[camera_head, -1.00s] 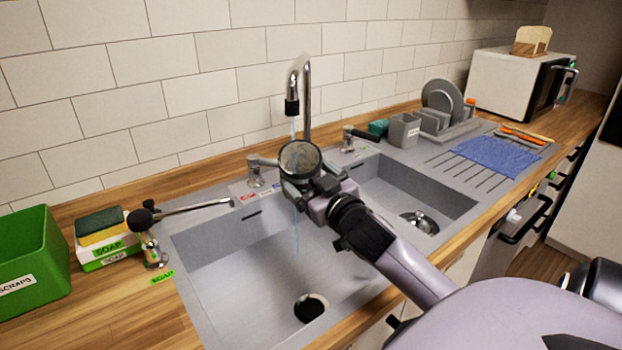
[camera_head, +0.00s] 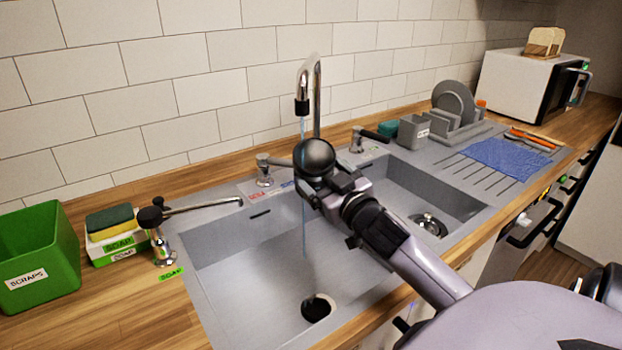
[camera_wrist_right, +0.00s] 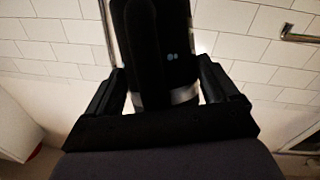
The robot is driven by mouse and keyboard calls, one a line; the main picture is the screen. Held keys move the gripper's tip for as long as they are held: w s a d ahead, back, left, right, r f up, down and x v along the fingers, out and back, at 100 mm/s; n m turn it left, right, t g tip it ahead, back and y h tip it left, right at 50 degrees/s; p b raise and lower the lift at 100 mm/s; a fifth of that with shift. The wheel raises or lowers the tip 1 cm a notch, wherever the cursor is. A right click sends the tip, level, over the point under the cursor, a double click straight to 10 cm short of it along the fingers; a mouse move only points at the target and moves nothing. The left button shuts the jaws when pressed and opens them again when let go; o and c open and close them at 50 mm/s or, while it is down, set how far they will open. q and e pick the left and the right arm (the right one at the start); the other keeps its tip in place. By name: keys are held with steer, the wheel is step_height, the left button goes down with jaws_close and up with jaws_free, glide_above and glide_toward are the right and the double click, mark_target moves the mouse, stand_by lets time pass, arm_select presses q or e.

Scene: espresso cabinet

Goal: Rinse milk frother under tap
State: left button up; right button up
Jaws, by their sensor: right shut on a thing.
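The milk frother (camera_head: 314,155) is a dark round body held over the left sink basin (camera_head: 260,285), below the tap (camera_head: 303,90). Its dark rounded side faces the head camera, and its opening is hidden. A thin bluish stream of water (camera_head: 303,128) runs from the spout to the frother, and water also shows below it. My right gripper (camera_head: 328,180) is shut on the frother. In the right wrist view the frother (camera_wrist_right: 155,50) is a black cylinder with a shiny band between both fingers. My left gripper is not in view.
A soap dispenser (camera_head: 163,240), a sponge on a soap holder (camera_head: 110,222) and a green scraps bin (camera_head: 40,262) stand left of the sink. A grey holder (camera_head: 413,132), a dish rack (camera_head: 455,118) and a blue cloth (camera_head: 503,156) are to the right. The tiled wall is behind.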

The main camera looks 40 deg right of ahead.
steer(key=s+d, duration=0.1)
steer(key=s, duration=0.6)
steer(key=shift+s+d, duration=0.3)
steer(key=shift+r, duration=0.1)
stand_by(0.6)
stand_by(0.6)
steer(key=s+d+r, duration=0.1)
steer(key=s+r, duration=0.3)
steer(key=s, duration=0.1)
stand_by(0.4)
stand_by(0.7)
